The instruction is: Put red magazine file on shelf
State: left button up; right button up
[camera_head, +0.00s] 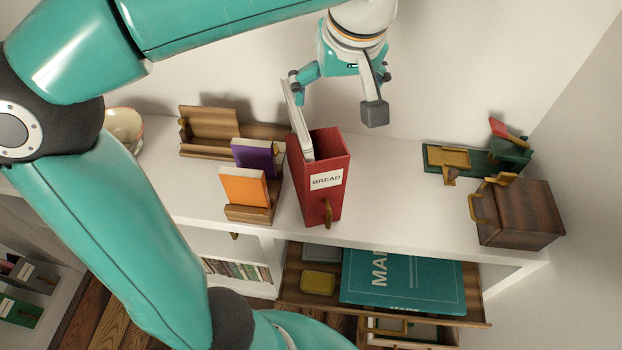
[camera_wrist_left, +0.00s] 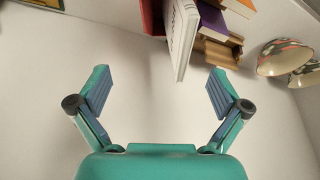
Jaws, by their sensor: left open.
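The red magazine file (camera_head: 318,200), labelled BREAD, stands upright on the white shelf top (camera_head: 390,215) at the middle of the head view. A white book (camera_head: 299,122) sticks up out of it, tilted left. In the left wrist view, part of the red file (camera_wrist_left: 152,18) shows at the top edge, with the white book (camera_wrist_left: 183,38) beside it. My left gripper (camera_head: 337,98) is open above and behind the file. In the left wrist view its fingers (camera_wrist_left: 158,87) are wide apart with nothing between them. My right gripper is not in view.
Wooden book holders with a purple book (camera_head: 254,158) and an orange book (camera_head: 243,188) stand left of the file. A bowl (camera_head: 125,130) is farther left. A brown box (camera_head: 520,215) and green stand (camera_head: 450,160) are right. An open drawer (camera_head: 300,297) juts out below.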

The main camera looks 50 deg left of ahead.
pick_arm(q)
jog(key=a+b+x, duration=0.1)
jog(key=b+x, duration=0.1)
jog(key=x, duration=1.4)
jog(key=shift+s+a+r+n, duration=0.15)
jog(key=shift+s+a+n, duration=0.15)
jog(key=shift+s, duration=0.05)
jog(key=c, duration=1.5)
jog(key=shift+r, duration=0.1)
jog(key=shift+c, duration=0.4)
jog(key=shift+r, duration=0.1)
